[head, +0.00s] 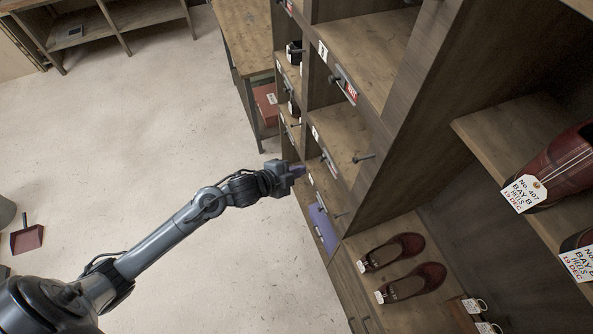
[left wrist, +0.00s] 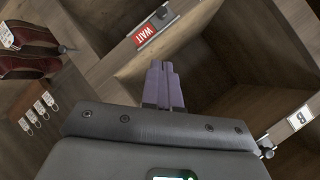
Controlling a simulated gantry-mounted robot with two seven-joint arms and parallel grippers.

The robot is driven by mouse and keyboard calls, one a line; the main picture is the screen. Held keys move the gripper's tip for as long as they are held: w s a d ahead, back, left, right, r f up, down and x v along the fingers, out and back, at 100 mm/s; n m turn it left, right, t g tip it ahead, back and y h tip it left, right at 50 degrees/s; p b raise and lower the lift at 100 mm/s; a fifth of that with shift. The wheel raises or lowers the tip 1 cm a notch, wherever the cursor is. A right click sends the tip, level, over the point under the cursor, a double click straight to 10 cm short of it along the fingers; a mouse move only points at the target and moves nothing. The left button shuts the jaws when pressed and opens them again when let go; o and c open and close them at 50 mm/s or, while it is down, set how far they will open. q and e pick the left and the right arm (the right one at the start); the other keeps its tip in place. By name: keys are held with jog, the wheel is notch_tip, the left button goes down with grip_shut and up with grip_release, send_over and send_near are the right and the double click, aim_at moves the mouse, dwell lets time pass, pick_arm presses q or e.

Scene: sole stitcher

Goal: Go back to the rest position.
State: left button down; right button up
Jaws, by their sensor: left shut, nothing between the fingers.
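My left gripper (head: 299,171) is at the end of my left arm, beside the front of the wooden pigeonhole shelving (head: 385,190). In the left wrist view its two purple fingers (left wrist: 164,85) are together and hold nothing. They point toward an empty wooden compartment (left wrist: 215,65). I cannot tell whether the fingertips are inside it. My right gripper is in neither view.
Dark red shoes (head: 418,280) with tags stand on the lower shelf. A tagged shoe (head: 570,160) is at the right. A red WAIT sign (left wrist: 147,34) and pegs are on the shelf fronts. The floor (head: 150,120) left of the shelving is mostly clear.

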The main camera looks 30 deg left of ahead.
pick_arm(q)
jog(key=shift+s+r, duration=0.1)
dwell(0.4)
jog(key=s+d+f+n+g+p, duration=0.25)
jog(key=s+d, duration=0.25)
jog(key=s, duration=0.4)
jog(key=s+a+r+n+g+y+p, duration=0.1)
jog(key=s+r+n+g, duration=0.1)
jog(key=s+n, duration=0.3)
jog(key=s+a+r+n+g+y, duration=0.1)
jog(key=s+n, duration=0.4)
jog(key=s, duration=0.5)
jog(key=r+g+y, duration=0.1)
jog(key=g, duration=0.1)
jog(key=shift+s+a+g+p, duration=0.2)
jog(key=shift+s+g+p, duration=0.15)
jog(key=shift+a, duration=0.1)
